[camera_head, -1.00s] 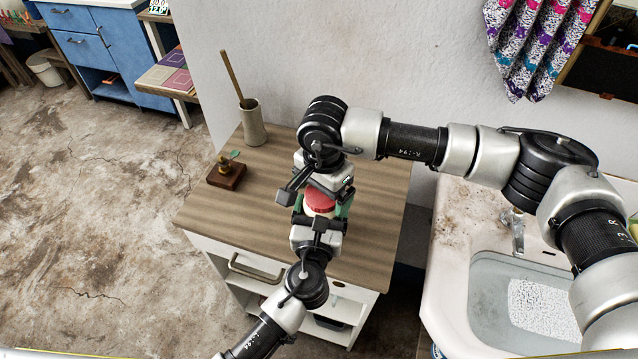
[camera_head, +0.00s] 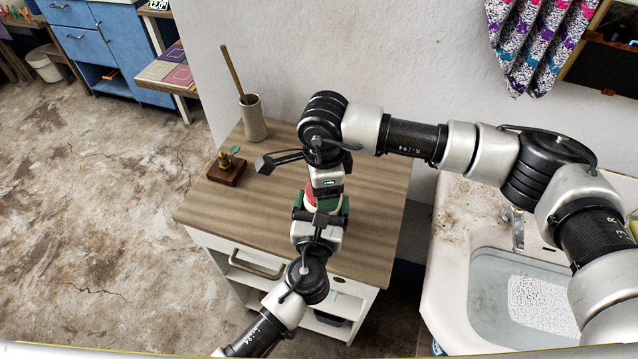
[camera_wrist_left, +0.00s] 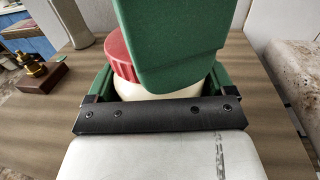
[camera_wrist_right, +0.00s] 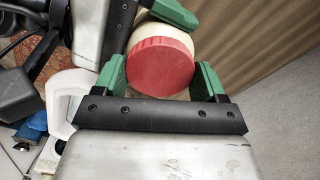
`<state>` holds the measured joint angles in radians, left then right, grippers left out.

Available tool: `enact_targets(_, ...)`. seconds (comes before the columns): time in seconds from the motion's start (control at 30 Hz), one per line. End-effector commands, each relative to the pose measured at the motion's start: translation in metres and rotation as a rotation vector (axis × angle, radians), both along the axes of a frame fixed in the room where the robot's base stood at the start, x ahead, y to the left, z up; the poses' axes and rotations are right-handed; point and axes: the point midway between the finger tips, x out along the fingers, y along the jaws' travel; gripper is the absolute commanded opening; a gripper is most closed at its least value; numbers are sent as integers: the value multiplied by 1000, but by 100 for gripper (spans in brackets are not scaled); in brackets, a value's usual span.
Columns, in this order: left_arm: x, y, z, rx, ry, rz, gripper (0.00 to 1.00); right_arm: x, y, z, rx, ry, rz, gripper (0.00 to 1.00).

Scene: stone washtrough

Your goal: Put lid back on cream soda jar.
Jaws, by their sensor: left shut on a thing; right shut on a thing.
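The cream soda jar is a cream-coloured jar (camera_wrist_left: 150,90) with a red ribbed lid (camera_wrist_right: 160,67) seated on its top. It stands on the wooden cabinet top and is mostly hidden by my grippers in the head view. My left gripper (camera_head: 320,213) is shut around the jar body from the near side. My right gripper (camera_wrist_right: 158,80) comes from above, its green fingers on either side of the red lid, shut on it. In the left wrist view a green finger of the right gripper covers part of the lid and jar.
The wooden cabinet top (camera_head: 375,215) is clear right of the jar. A vase (camera_head: 254,118) with a wooden stick stands at the back left. A small brass object on a wooden block (camera_head: 227,170) sits at the left. A stone sink (camera_head: 450,240) is at the right.

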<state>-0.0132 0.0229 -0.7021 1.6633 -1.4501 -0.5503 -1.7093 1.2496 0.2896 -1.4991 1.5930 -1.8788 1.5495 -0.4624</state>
Motion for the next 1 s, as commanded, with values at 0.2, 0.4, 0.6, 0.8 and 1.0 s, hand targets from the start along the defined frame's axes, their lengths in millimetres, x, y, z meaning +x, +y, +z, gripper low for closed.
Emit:
enact_targets(0.2, 1, 2, -1, -1, 2, 5, 17, -2, 1, -1, -1, 6, -111, 43)
enact_targets(0.4, 1, 2, -1, 0, 2, 4, 17, -2, 1, -1, -1, 5, -110, 99)
enact_targets(0.6, 0, 1, -1, 0, 2, 3, 17, -1, 1, 0, 1, 3, -110, 100)
enact_targets(0.8, 0, 1, -1, 0, 2, 2, 17, 0, 1, 15, 2, -1, -111, 100)
enact_targets(1.0, 0, 1, -1, 0, 2, 1, 17, 0, 2, 57, 3, -3, -109, 100)
